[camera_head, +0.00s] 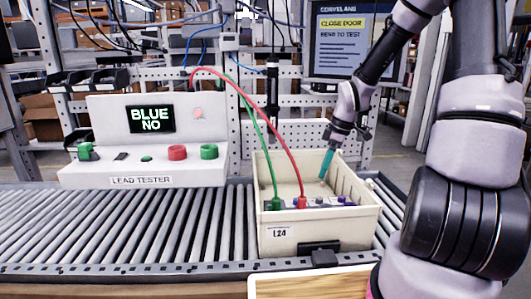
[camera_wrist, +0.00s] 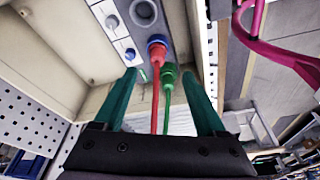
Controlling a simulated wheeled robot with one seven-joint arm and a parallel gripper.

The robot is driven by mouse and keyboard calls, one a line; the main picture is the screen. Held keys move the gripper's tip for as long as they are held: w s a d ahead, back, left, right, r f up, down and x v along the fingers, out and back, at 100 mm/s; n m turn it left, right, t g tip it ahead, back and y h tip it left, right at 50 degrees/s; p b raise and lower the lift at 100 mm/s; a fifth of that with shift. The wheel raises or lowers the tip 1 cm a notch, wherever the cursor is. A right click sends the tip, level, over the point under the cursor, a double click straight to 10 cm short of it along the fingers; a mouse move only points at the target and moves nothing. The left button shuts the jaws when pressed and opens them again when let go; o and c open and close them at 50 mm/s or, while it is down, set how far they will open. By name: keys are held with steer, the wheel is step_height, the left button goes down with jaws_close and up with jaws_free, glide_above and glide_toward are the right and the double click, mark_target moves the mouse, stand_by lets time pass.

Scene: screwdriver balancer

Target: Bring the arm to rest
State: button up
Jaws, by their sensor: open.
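My gripper (camera_head: 326,165) has teal fingers and hangs over the back right of the cream bin (camera_head: 275,247) marked L24. The wrist view shows its two fingers (camera_wrist: 160,80) apart, with no object clearly held between them. A red lead plug (camera_head: 301,202) and a green lead plug (camera_head: 276,203) stand in the panel inside the bin. In the wrist view the red plug (camera_wrist: 157,50) and green plug (camera_wrist: 168,74) appear beyond the fingertips, their cables running between the fingers in the picture. Whether the fingers touch a cable cannot be told.
A lead tester (camera_head: 140,181) stands left of the bin; its screen (camera_head: 150,119) reads BLUE NO. The leads arch from behind it into the bin. A monitor (camera_head: 345,38) behind reads CLOSE DOOR, READ TO TEST. The roller conveyor (camera_head: 110,240) is clear at front left.

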steer(key=s+r+m+t, duration=0.3)
steer(key=s+r+m, duration=0.5)
steer(key=r, duration=0.5)
steer(key=s+r+m+t, duration=0.3)
steer(key=s+r+m, duration=0.6)
steer(key=s+r, duration=0.2)
step_height(320, 180, up, 2)
steer(key=shift+s+r+m+h, duration=0.15)
steer(key=shift+s+m+h, duration=0.15)
steer(key=shift+s+h, duration=0.1)
